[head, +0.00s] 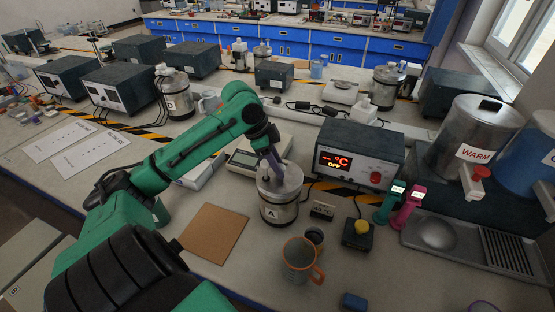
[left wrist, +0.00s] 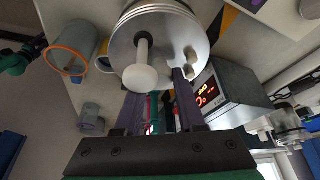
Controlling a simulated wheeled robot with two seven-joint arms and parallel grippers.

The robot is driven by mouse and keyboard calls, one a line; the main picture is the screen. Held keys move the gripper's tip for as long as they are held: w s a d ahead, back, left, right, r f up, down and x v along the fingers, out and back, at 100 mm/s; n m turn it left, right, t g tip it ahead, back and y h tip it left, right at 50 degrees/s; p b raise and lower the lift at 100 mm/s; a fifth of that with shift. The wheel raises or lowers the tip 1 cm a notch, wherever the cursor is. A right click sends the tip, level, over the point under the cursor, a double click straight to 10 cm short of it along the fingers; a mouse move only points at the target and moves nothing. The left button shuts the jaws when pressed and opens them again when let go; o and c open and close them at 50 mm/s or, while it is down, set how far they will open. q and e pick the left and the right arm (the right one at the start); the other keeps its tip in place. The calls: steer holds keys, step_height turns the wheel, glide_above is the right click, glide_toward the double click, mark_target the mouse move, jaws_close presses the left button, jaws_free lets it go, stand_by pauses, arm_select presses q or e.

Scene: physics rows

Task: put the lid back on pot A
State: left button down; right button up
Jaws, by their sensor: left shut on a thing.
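Pot A (head: 279,212), a metal pot with an "A" label, stands upright on the bench in the head view. Its round metal lid (head: 288,181) is at the pot's top. In the left wrist view the lid (left wrist: 175,32) shows from close up, with a pale knob (left wrist: 140,78) on a stem. My left gripper (head: 273,165), with purple fingers, reaches down onto the lid from above and is shut on it. The knob partly hides one finger in the wrist view, so the exact contact is unclear. I cannot tell whether the lid is fully seated.
A brown square mat (head: 213,234) lies left of the pot. A control box reading "OFF" (head: 357,158) is close at right. A yellow button box (head: 359,233) stands nearby.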

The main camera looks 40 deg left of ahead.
arm_select(q)
steer(key=shift+f, duration=0.1)
stand_by(0.3)
steer(key=shift+c, duration=2.2)
jaws_free()
step_height(320, 180, up, 8)
steer(key=p, duration=0.9)
steer(key=shift+p, duration=0.3)
